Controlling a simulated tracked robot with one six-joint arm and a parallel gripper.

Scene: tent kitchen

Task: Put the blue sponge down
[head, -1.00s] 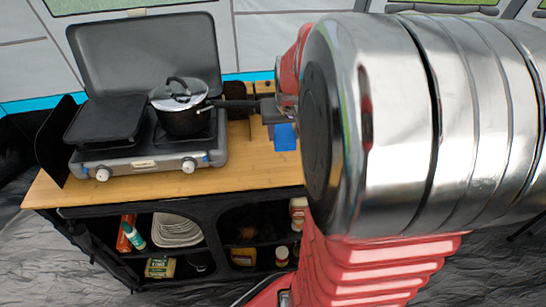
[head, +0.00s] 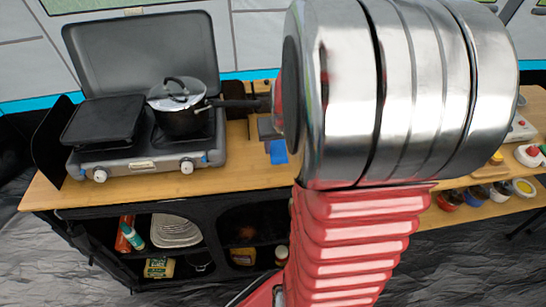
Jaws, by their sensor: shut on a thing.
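The blue sponge (head: 278,152) shows in the head view just left of my arm's large metal joint, over the wooden counter (head: 235,172). My gripper (head: 268,131) is mostly hidden behind that joint; only a dark grey part shows, directly above the sponge. It is shut on the sponge. I cannot tell whether the sponge's underside touches the counter.
A camping stove (head: 145,155) with a lidded pot (head: 182,108) stands on the left; the pot's handle reaches toward my gripper. Bare counter lies in front of the sponge. Several bowls (head: 475,198) stand at the right. Shelves below hold plates (head: 175,231).

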